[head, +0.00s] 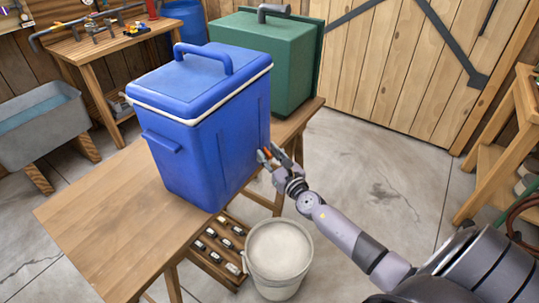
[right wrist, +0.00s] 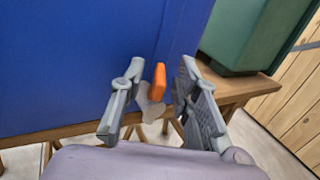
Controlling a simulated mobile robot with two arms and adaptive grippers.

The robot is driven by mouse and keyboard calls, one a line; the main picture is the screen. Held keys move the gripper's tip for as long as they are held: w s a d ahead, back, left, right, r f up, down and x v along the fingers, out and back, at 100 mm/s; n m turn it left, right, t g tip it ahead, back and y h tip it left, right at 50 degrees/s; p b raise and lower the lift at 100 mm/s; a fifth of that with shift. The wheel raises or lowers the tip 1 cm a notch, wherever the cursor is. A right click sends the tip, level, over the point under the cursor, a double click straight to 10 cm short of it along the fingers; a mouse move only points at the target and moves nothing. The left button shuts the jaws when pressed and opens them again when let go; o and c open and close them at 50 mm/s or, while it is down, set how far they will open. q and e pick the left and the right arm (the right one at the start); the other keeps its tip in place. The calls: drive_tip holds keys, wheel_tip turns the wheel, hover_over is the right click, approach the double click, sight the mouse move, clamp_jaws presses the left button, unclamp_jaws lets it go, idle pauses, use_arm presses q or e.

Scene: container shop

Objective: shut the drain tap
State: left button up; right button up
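The blue cooler (head: 205,130) stands on the wooden table with its lid on. Its drain tap has an orange lever (right wrist: 159,82) and a pale, translucent body (right wrist: 150,104) low on the cooler's side in the right wrist view. My right gripper (head: 268,154) is at that side of the cooler. In the right wrist view its fingers (right wrist: 160,74) are apart, one on each side of the orange lever, with gaps showing. Whether water runs from the tap cannot be made out. My left gripper is not in view.
A bucket (head: 279,284) with pale contents stands on the floor below the tap side. A crate of small items (head: 218,268) sits under the table.

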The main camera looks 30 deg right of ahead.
drive_tip(key=shift+c, duration=0.5)
clamp_jaws()
